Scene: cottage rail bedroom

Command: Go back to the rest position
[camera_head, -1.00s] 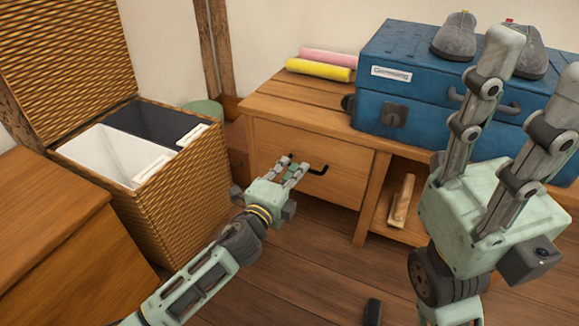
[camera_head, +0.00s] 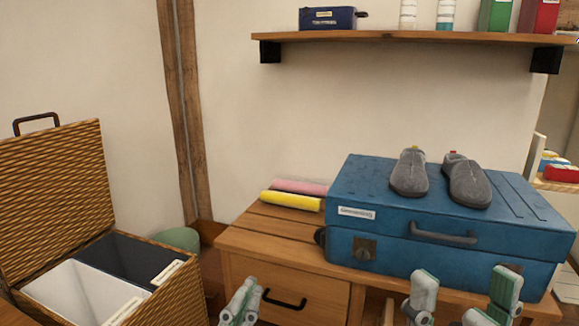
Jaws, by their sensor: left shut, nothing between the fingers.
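My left gripper (camera_head: 242,300) shows at the bottom edge, in front of the wooden cabinet's drawer (camera_head: 290,295). Its fingers are together with nothing visible between them. My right gripper (camera_head: 464,290) is at the bottom right, in front of the blue suitcase (camera_head: 400,262). Its two fingers stand well apart and upright, with nothing between them. The rest of both arms is below the picture.
Grey slippers (camera_head: 409,172) sit on the suitcase, which lies on the cabinet (camera_head: 265,236). Pink (camera_head: 300,187) and yellow (camera_head: 291,201) rolls lie beside it. An open wicker hamper (camera_head: 55,190) stands left. A wall shelf (camera_head: 400,37) hangs above.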

